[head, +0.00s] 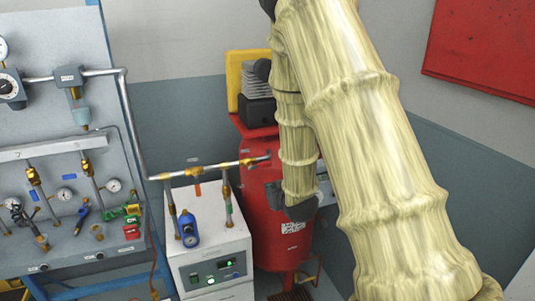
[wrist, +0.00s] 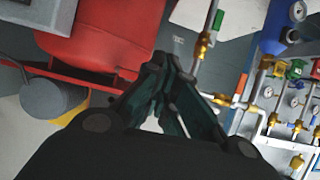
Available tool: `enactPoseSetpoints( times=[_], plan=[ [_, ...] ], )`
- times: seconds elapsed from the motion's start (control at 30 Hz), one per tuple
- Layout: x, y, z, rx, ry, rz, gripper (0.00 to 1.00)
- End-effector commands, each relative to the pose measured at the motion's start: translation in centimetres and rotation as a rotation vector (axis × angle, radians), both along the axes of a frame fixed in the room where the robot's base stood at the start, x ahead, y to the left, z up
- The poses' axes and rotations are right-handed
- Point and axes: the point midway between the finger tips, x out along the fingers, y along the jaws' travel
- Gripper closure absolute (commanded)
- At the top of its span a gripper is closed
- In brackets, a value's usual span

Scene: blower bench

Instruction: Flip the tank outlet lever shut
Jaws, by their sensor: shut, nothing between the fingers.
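The red tank (head: 270,225) stands behind my arm in the head view and fills the upper left of the wrist view (wrist: 105,35). A metal pipe with a brass fitting (head: 249,161) meets its upper left side. An orange handle (head: 197,189) hangs at the pipe's middle brass joint and shows in the wrist view (wrist: 236,100). A green handle (head: 229,207) is on the right drop pipe. I cannot tell which lever is the tank outlet's; my arm hides part of the tank. My gripper (wrist: 166,70) is shut and empty, near the pipe; contact is unclear.
A white box unit (head: 205,245) with a blue gauge (head: 189,228) stands left of the tank. A grey panel (head: 60,150) with valves and gauges is further left. A red wall board (head: 485,45) hangs at upper right.

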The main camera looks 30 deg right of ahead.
Motion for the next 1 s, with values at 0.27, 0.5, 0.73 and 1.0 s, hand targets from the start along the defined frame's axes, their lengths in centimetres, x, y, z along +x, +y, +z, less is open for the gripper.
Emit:
enactPoseSetpoints(
  times=[0.27, 0.5, 0.73, 1.0],
  plan=[
    [2.0, -3.8, 10.4, -0.023, -0.179, -0.02, 1.0],
    [2.2, -4.3, 11.7, -0.026, -0.204, -0.022, 1.0],
    [2.3, -4.3, 11.7, -0.027, -0.202, -0.022, 1.0],
    [4.0, -4.7, 11.3, -0.027, -0.201, -0.022, 1.0]
  ],
)
